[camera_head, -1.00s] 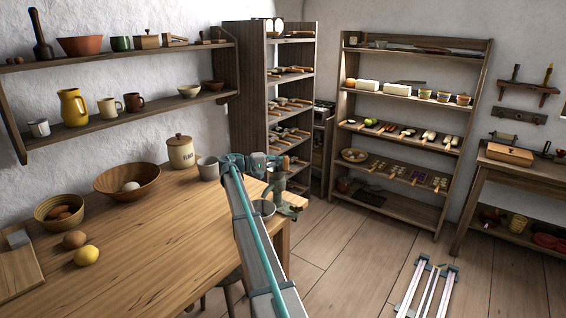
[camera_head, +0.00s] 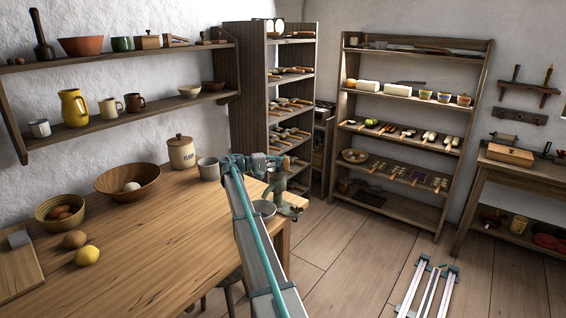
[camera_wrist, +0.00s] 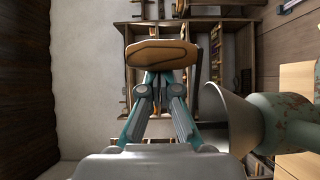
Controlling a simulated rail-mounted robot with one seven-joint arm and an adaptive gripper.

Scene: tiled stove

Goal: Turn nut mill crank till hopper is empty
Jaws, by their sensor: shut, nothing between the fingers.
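The nut mill (camera_head: 281,190), green with rust, is clamped at the table's right end. In the wrist view its green body (camera_wrist: 292,122) and flared grey hopper (camera_wrist: 230,118) fill the right side. The inside of the hopper is not visible. My gripper (camera_head: 258,166) is beside the mill's top, partly covered by my arm in the head view. In the wrist view its fingers (camera_wrist: 157,82) are shut, with a wooden piece (camera_wrist: 160,54), perhaps the crank handle, just beyond the tips. I cannot tell whether they touch it. The rest of the crank is hidden.
A grey mug (camera_head: 208,168) and flour jar (camera_head: 181,152) stand at the table's back. The table's front middle is clear.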

